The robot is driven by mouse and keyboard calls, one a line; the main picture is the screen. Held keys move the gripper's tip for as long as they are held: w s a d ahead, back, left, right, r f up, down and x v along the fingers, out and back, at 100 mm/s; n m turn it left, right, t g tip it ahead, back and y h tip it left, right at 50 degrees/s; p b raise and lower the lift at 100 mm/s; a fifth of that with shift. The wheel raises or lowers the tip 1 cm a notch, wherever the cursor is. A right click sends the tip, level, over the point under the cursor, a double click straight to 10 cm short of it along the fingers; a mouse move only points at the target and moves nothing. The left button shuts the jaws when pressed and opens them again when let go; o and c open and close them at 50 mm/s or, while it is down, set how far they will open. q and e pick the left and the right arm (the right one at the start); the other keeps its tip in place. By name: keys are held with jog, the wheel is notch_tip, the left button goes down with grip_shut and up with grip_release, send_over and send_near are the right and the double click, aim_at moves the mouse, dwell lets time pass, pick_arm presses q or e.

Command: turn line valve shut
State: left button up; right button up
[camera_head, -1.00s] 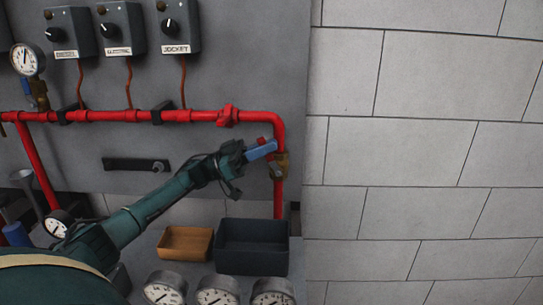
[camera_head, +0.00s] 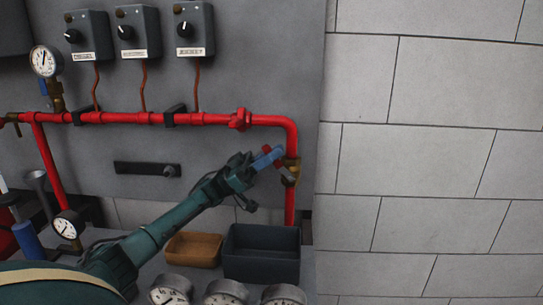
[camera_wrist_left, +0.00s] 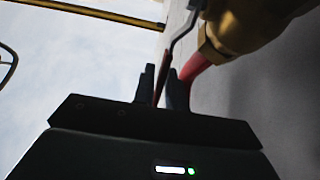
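The brass body (camera_wrist_left: 240,25) is at the upper right there. The fingers partly hide the lever in the head view. My right gripper is not seen.
A red fitting (camera_head: 240,119) sits on the horizontal pipe. Below stand a dark bin (camera_head: 262,262), a tan tray (camera_head: 193,250) and several gauges (camera_head: 225,292). Three control boxes (camera_head: 194,30) hang above. The block wall (camera_head: 430,150) at right is bare.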

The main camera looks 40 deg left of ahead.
pick_arm(q)
jog(key=o, duration=0.3)
jog(key=shift+o, duration=0.2)
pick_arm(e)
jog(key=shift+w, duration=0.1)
pick_arm(q)
jog(key=shift+s+a+f, duration=0.1)
jog(key=shift+a+f, duration=0.1)
jog(key=s+a+b, duration=0.1)
jog(key=s+a, duration=0.5)
jog(key=a, duration=0.4)
jog(key=shift+s+a+f+b, duration=0.15)
jog(key=shift+s+a+b, duration=0.15)
jog(key=shift+a+b, duration=0.1)
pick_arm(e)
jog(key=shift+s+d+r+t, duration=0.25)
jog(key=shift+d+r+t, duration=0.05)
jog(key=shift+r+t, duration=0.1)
pick_arm(q)
jog(key=shift+c, duration=0.2)
